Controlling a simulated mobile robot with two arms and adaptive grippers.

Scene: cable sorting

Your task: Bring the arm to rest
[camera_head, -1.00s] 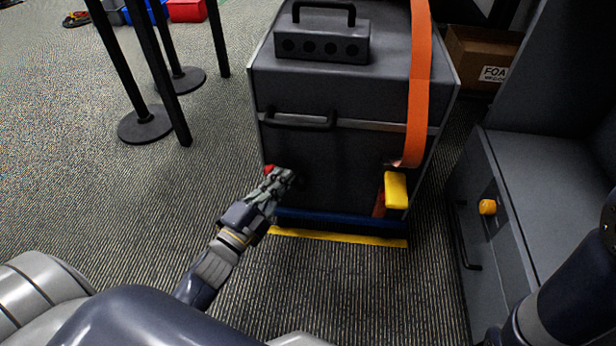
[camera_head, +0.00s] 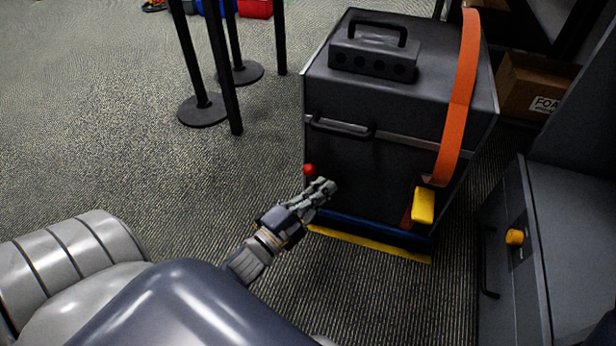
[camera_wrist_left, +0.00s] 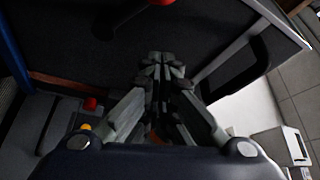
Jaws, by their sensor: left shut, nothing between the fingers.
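My left gripper (camera_head: 322,188) is shut and empty. In the head view it is in front of the lower left part of a dark case (camera_head: 400,110), close to a red knob (camera_head: 309,169) on the case's left edge. I cannot tell whether it touches the case. In the left wrist view the fingers (camera_wrist_left: 162,62) are together, with the dark case panel behind them. My right gripper is not in view.
A grey box with a handle (camera_head: 372,60) sits on the case. An orange strap (camera_head: 460,95) hangs down to a yellow block (camera_head: 423,205). A dark cabinet (camera_head: 570,240) with an orange knob (camera_head: 514,237) stands at right. Black posts (camera_head: 222,75) stand at back left. Carpet (camera_head: 200,180) at left is clear.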

